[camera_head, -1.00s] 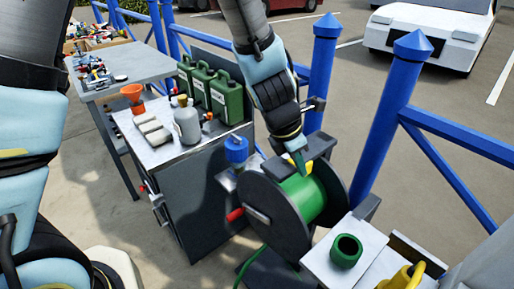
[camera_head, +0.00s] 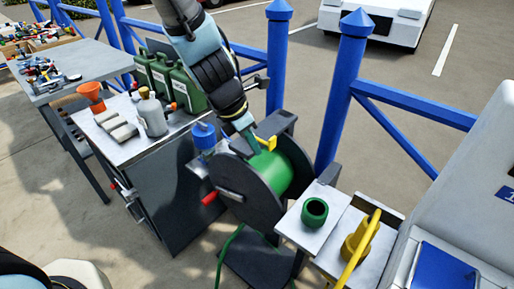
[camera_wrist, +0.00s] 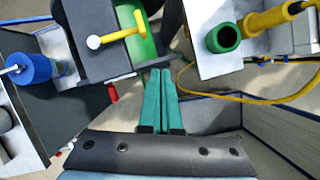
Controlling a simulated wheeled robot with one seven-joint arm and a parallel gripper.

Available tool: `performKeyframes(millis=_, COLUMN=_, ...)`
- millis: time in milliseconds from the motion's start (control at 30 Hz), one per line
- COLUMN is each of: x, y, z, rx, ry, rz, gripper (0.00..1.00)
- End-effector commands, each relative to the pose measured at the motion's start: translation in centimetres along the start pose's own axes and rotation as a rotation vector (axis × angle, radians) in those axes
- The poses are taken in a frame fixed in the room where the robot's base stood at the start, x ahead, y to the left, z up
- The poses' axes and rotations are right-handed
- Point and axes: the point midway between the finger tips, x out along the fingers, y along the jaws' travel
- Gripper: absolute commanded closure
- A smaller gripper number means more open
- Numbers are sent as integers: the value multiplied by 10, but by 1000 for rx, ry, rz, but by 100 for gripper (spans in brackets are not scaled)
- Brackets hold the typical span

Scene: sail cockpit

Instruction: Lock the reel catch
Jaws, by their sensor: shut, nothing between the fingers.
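The reel (camera_head: 245,190) has dark flanges and a green wound drum (camera_head: 278,172), with a red crank handle (camera_head: 209,198) on its left side. A small yellow catch lever (camera_head: 270,143) sits at the top of the reel frame. In the wrist view the yellow lever (camera_wrist: 124,35) lies across a dark plate, with a pale round knob at its left end. My gripper (camera_head: 252,144) is above the reel, close to the lever. In the wrist view its teal fingers (camera_wrist: 161,73) are together and empty, below and right of the lever, apart from it in that picture.
A grey cabinet (camera_head: 165,200) with green canisters (camera_head: 178,80), a bottle and a blue-capped item (camera_head: 204,134) stands left. A bench with a green cup (camera_head: 315,210) and yellow fitting (camera_head: 360,240) is right. Blue posts (camera_head: 342,90) stand behind.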

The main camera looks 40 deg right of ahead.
Motion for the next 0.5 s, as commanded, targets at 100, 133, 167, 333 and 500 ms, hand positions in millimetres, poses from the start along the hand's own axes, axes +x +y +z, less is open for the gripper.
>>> performKeyframes(millis=100, x=-19, y=-3, z=1, rx=2, ry=0, rz=1, gripper=100)
performKeyframes(millis=133, x=-23, y=-3, z=1, rx=2, ry=0, rz=1, gripper=100)
performKeyframes(millis=167, x=-28, y=-4, z=1, rx=1, ry=0, rz=1, gripper=100)
performKeyframes(millis=333, x=-56, y=-7, z=2, rx=2, ry=-1, rz=1, gripper=100)
performKeyframes(millis=500, x=-76, y=-10, z=2, rx=0, ry=0, rz=-1, gripper=100)
